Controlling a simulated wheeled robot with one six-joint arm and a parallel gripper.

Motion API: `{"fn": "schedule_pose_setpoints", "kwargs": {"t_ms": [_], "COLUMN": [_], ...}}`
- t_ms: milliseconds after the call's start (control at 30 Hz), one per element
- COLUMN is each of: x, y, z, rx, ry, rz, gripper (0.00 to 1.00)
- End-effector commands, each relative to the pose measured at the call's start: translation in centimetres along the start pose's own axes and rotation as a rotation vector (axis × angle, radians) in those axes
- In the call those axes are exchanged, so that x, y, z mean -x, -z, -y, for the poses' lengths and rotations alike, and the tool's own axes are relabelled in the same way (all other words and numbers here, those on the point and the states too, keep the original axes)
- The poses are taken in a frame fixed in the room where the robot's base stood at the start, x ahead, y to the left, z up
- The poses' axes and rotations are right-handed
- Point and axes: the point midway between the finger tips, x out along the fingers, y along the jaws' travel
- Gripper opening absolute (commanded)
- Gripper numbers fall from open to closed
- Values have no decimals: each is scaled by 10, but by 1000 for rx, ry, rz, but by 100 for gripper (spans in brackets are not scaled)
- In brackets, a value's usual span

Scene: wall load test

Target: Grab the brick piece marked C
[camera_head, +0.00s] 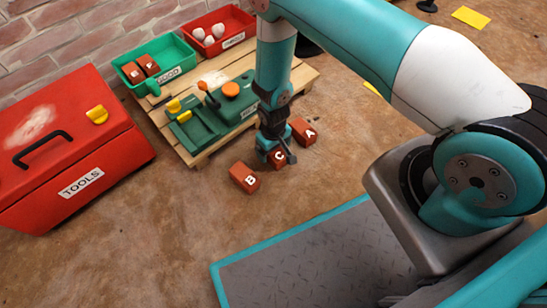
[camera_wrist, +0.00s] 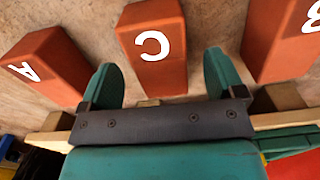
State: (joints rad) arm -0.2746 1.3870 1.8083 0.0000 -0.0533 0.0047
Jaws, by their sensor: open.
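The brick marked C (camera_head: 278,160) lies on the floor between two others, partly hidden by my gripper in the head view. In the wrist view brick C (camera_wrist: 155,72) shows whole, ahead of my gripper (camera_wrist: 163,80). The two teal fingertips are apart, one on each side of its near end, with a gap to each side. Nothing is clamped. Brick B (camera_head: 244,177) lies left of C in the head view and brick A (camera_head: 303,132) lies right of it. In the wrist view A (camera_wrist: 50,68) is at left and B (camera_wrist: 285,40) at right.
A wooden pallet (camera_head: 302,76) with a green machine (camera_head: 205,125) stands just behind the bricks. A green GOOD bin (camera_head: 178,85) and a red bin (camera_head: 240,40) sit by the wall. A red TOOLS box (camera_head: 110,165) is at left. Open floor lies in front.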

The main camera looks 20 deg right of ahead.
Motion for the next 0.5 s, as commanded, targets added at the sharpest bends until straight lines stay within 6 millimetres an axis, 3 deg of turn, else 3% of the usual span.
{"fn": "schedule_pose_setpoints", "kwargs": {"t_ms": [67,300,500], "x": [-14,-12,-12], "y": [0,0,0], "z": [0,0,0], "rx": [0,0,0], "ry": [0,0,0], "rz": [0,-1,-1], "gripper": [88,88,42]}}
